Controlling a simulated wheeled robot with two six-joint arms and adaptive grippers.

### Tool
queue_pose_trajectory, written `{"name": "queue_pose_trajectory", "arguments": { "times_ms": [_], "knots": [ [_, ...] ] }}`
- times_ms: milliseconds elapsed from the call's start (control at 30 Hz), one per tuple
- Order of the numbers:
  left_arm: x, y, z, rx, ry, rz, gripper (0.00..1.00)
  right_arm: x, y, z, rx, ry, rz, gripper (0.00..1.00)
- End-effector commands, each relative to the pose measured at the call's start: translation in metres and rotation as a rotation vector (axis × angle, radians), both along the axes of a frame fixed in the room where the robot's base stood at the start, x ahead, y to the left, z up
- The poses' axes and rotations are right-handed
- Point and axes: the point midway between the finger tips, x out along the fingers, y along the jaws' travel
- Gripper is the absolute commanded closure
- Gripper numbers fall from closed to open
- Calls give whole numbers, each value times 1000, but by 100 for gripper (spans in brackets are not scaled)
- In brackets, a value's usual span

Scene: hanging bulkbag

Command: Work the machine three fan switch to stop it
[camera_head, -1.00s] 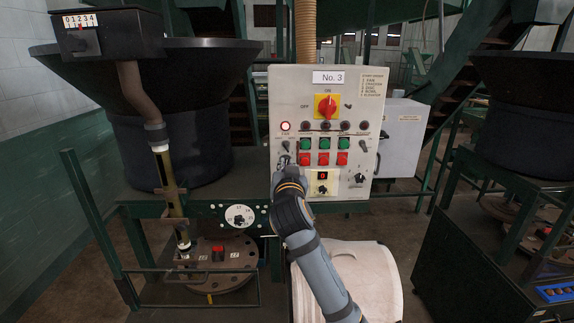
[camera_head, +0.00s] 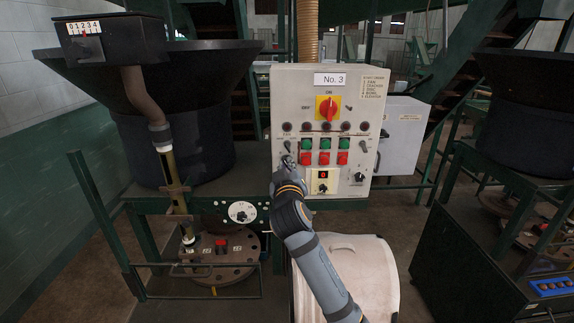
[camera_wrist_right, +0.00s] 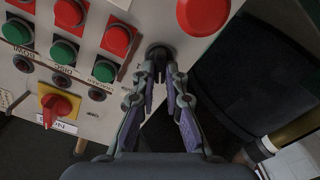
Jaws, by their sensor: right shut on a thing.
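The machine three control panel (camera_head: 300,88) is a light box labelled "No. 3", centred in the head view. The fan switch (camera_head: 287,146) is a small dark knob at its left edge, below a round lamp (camera_head: 287,127) that is dark. My right gripper (camera_head: 287,162) reaches up to it from below. In the right wrist view, my right gripper (camera_wrist_right: 160,70) is shut on the dark fan switch (camera_wrist_right: 158,51), with a fingertip on each side. The fingers partly hide the knob, so its exact angle is hard to read. My left gripper is not in view.
A red rotary switch on a yellow plate (camera_head: 327,108) sits above rows of green and red buttons (camera_head: 325,151). In the wrist view, a large red button (camera_wrist_right: 203,12) is close to the fingers. A black hopper (camera_head: 175,130) stands at left and a pale drum (camera_head: 360,270) below.

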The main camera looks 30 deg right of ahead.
Motion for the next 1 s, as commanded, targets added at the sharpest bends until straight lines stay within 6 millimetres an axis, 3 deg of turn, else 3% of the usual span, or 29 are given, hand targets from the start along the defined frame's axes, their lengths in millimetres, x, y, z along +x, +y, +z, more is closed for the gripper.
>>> {"name": "queue_pose_trajectory", "arguments": {
  "times_ms": [533,567,733,1000],
  "knots": [
    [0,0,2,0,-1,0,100,0,0,0,-23,13,1,100],
    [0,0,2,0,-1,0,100,0,0,0,-23,13,1,88],
    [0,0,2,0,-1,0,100,0,0,0,-22,14,0,66],
    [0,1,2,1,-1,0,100,0,1,0,-21,13,0,66]
  ]
}}
